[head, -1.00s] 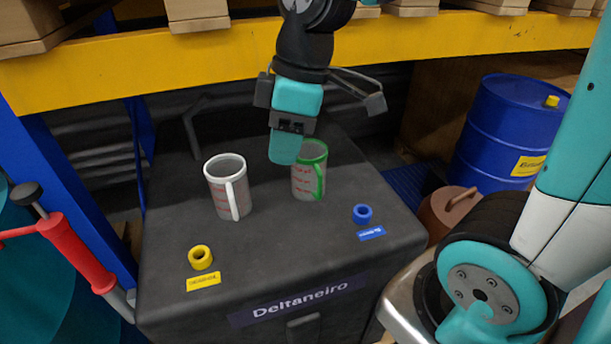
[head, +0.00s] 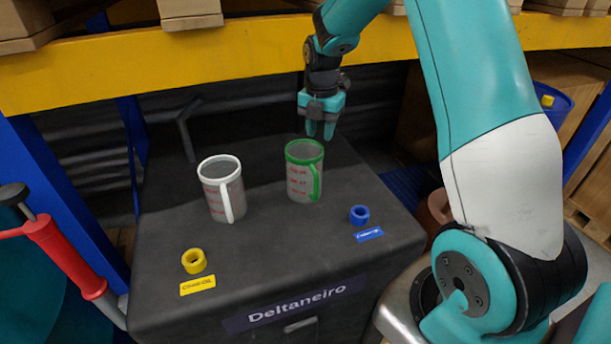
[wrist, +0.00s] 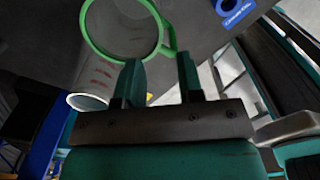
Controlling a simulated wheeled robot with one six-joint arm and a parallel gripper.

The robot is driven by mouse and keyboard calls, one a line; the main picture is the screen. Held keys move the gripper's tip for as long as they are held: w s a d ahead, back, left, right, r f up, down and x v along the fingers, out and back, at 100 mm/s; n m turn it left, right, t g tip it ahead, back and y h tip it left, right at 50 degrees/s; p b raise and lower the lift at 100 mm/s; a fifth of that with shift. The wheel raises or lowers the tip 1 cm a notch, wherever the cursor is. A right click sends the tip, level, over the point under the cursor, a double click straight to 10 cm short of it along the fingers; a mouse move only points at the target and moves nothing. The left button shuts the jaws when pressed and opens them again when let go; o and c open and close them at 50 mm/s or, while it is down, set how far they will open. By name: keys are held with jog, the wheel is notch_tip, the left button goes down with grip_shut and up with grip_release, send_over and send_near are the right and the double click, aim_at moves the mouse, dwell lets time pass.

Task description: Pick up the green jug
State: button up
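The green jug (head: 298,182) is a clear measuring jug with a green rim and handle and red markings. It stands upright on the dark case, its handle toward the front right. In the wrist view its green rim (wrist: 89,38) is just beyond the fingertips, and the handle shows ahead of the gap between them. My gripper (head: 321,134) is above and behind the jug at its right, fingers pointing down. In the wrist view my gripper (wrist: 160,64) has its fingers apart with nothing between them. I cannot tell whether a finger touches the rim.
A similar white-rimmed jug (head: 215,197) stands left of the green one. A yellow ring (head: 194,262) and a blue ring (head: 360,215) lie in front with labels. The dark case (head: 260,260) has clear room between them. A yellow shelf beam (head: 220,69) crosses behind.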

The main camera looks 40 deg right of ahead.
aim_at(320, 166)
notch_tip(320, 166, down, 6)
jog(key=shift+f+p, duration=0.1)
jog(key=shift+p, duration=0.45)
jog(key=shift+d+f+p, duration=0.2)
jog(key=shift+f+p, duration=0.85)
jog(key=shift+f, duration=1.5)
